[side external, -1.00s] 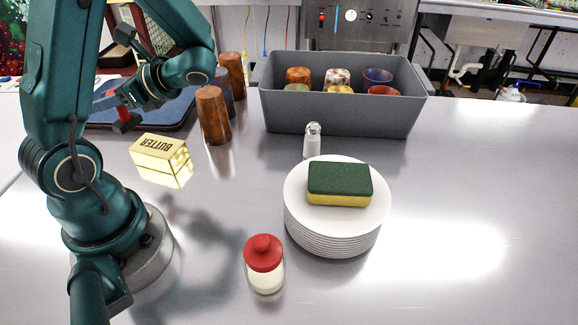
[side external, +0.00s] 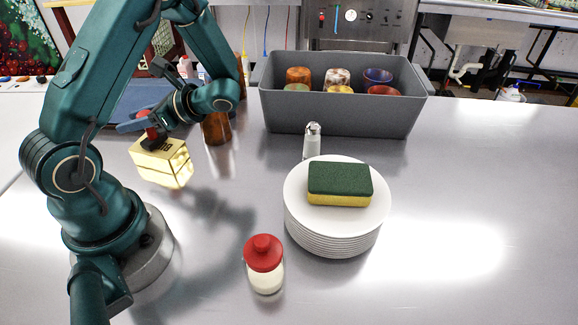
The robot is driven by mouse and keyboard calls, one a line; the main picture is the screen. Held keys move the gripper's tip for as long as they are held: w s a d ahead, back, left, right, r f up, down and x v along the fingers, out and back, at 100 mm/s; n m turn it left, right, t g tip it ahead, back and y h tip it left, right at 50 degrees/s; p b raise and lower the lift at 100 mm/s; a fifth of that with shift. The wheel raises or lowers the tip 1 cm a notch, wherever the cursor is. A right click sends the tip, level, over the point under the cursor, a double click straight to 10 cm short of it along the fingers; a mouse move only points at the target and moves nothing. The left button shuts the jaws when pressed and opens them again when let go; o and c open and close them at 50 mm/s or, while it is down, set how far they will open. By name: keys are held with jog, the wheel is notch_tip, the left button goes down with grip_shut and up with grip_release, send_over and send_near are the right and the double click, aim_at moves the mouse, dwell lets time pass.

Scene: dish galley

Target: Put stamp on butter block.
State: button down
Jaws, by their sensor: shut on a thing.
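The butter block (side external: 168,173) is a yellow box with dark lettering on its top, on the steel counter to the right of my base. My gripper (side external: 147,124) is above its far left part, shut on the stamp (side external: 151,134), of which a red part and a dark lower part show. The stamp's lower end overlaps the top of the butter block and covers part of the lettering. I cannot tell whether it touches the block or hangs just above it. The fingertips are small and partly hidden by the wrist.
A brown tumbler (side external: 217,130) stands close behind my wrist. A dark blue tray (side external: 112,112) lies behind my arm. A grey bin (side external: 340,116) of cups, a shaker (side external: 312,140), stacked plates (side external: 333,238) with a sponge (side external: 339,184), and a red-lidded jar (side external: 264,265) stand rightward. The right counter is clear.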

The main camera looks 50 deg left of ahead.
jog(key=shift+f, duration=0.15)
jog(key=shift+c, duration=2.4)
grip_release()
jog(key=shift+r, duration=0.2)
jog(key=v, duration=1.1)
jog(key=s+d+r+n+t+h, duration=0.1)
jog(key=d+r+n+t+h, duration=0.1)
jog(key=d+n+t+h, duration=0.3)
jog(key=s+d+r+n+t+h, duration=0.1)
jog(key=d+r+n+t+h, duration=0.1)
jog(key=d+n+t+h, duration=0.3)
jog(key=shift+d+r+t+h, duration=0.25)
jog(key=shift+d+t+h, duration=0.25)
jog(key=shift+d+t, duration=2.05)
